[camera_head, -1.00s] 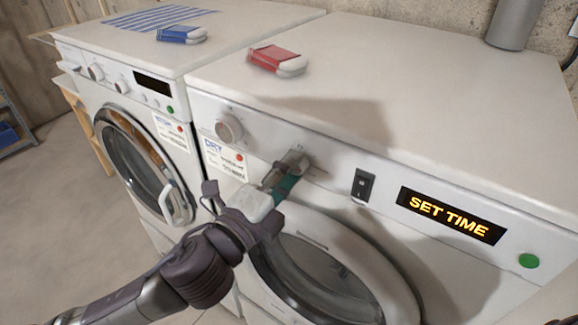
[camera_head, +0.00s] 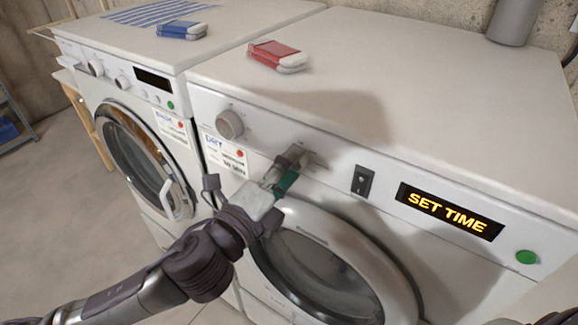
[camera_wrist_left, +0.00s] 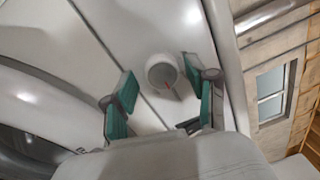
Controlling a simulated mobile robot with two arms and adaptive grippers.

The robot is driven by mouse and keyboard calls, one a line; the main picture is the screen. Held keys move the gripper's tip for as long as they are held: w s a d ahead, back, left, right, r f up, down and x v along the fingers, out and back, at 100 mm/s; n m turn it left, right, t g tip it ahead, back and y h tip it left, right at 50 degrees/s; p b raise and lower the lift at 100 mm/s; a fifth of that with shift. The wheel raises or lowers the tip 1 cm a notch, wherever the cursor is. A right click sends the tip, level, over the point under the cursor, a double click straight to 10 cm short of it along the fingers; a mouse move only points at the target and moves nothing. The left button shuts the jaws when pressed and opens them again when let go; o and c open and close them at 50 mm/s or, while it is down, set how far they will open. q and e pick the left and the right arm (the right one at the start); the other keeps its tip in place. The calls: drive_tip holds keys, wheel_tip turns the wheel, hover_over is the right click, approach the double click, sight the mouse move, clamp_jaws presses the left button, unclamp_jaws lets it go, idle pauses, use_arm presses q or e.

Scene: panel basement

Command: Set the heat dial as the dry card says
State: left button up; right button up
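My left gripper (camera_head: 287,170) is in front of the panel to the right of that dial, covering part of a second knob (camera_head: 314,161). In the left wrist view the gripper (camera_wrist_left: 158,97) is open, and a pale round dial (camera_wrist_left: 162,71) with a red mark shows between its green-padded fingers, apparently beyond the tips. My right gripper is not seen.
The dryer panel also has a black switch (camera_head: 362,181), a SET TIME display (camera_head: 449,211) and a green button (camera_head: 526,257). A red-and-white box (camera_head: 278,56) lies on the dryer (camera_head: 430,90). The washer (camera_head: 110,60) stands left, with a blue-and-white box (camera_head: 182,30) on top.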

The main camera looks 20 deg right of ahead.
use_arm(q)
drive_tip(key=v, duration=1.2)
drive_tip(key=shift+f, duration=0.1)
